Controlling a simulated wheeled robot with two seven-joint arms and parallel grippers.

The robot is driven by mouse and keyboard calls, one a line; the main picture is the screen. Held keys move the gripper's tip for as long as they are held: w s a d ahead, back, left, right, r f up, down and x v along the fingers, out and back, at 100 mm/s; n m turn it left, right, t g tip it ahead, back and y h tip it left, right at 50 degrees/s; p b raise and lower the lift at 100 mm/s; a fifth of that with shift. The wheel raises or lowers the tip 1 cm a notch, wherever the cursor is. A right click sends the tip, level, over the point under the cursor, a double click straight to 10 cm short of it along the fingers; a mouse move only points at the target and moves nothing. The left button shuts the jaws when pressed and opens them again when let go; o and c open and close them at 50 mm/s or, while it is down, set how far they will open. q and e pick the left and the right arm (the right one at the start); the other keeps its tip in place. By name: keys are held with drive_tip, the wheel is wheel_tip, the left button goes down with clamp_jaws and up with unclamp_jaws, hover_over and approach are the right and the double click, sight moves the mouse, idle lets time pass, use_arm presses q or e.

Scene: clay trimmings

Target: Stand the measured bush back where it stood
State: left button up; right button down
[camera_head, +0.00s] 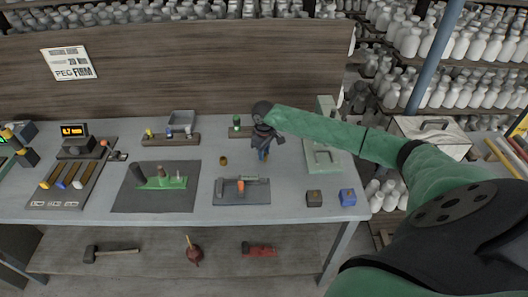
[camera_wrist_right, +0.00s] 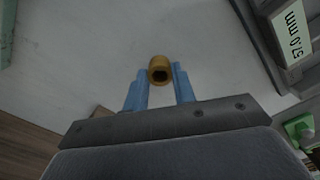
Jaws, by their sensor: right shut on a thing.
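My right gripper (camera_head: 264,153) is over the bench, right of its middle, with its blue fingers pointing down. In the right wrist view the gripper (camera_wrist_right: 160,88) is shut on a brass-coloured bush (camera_wrist_right: 160,70), which sits between the two blue fingertips. The bush's dark hole faces the camera. Pale bench surface shows beyond it; its height above the bench is hard to tell. In the head view the fingers mostly hide the held piece. Another small brass-coloured piece (camera_head: 223,160) stands on the bench left of the gripper. My left gripper is not in view.
A wooden block (camera_head: 240,132) with a green-topped piece stands behind the gripper. A grey mat (camera_head: 227,198) with a tool lies in front. A green press (camera_head: 322,155) stands right. A "57.0 mm" label (camera_wrist_right: 295,35) shows in the wrist view. Dark and blue cubes (camera_head: 347,197) sit at front right.

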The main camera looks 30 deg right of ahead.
drive_tip(key=c, duration=1.1)
unclamp_jaws()
drive_tip(key=shift+c, duration=0.2)
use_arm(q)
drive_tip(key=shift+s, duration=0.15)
use_arm(e)
drive_tip(key=shift+r, duration=0.4)
wheel_tip(320, 180, up, 4)
drive_tip(key=shift+w+r+b, duration=0.1)
drive_tip(key=shift+r+b, duration=0.05)
drive_tip(key=shift+b, duration=0.95)
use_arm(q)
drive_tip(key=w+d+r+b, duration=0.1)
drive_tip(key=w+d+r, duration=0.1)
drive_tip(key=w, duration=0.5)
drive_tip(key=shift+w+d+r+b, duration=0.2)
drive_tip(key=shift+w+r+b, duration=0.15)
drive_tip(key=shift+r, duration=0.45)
use_arm(e)
wheel_tip(320, 180, up, 7)
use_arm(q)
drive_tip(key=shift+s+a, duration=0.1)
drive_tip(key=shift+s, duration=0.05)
